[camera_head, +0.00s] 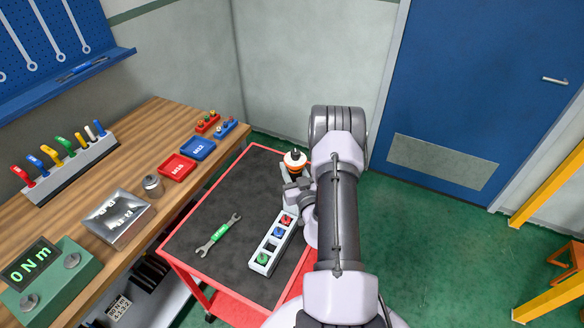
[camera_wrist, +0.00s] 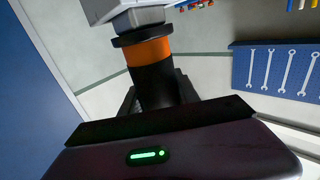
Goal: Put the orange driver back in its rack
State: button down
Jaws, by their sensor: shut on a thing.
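My gripper (camera_head: 297,184) is shut on the orange driver (camera_head: 295,163) above the far right part of the cart. In the head view the driver shows a pale top with a dark tip and an orange band. The wrist view shows its orange band (camera_wrist: 149,52) and black body between my fingers, with a grey part beyond the band. A light grey rack (camera_head: 266,270) stands on the cart, nearer than my gripper. It holds red, blue and green pieces, and the slot between blue and green looks empty. My arm stands close to the rack's right side.
A green-marked wrench (camera_head: 219,236) lies on the cart's dark top (camera_head: 205,212), left of the rack. The cart has a raised red rim. The wooden bench (camera_head: 140,150) at left carries a tool rack (camera_head: 75,168), trays and a torque display (camera_head: 48,280).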

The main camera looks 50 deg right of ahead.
jog(key=shift+f, duration=0.6)
dwell(1.0)
jog(key=c, duration=0.8)
grip_release()
jog(key=shift+s, duration=0.1)
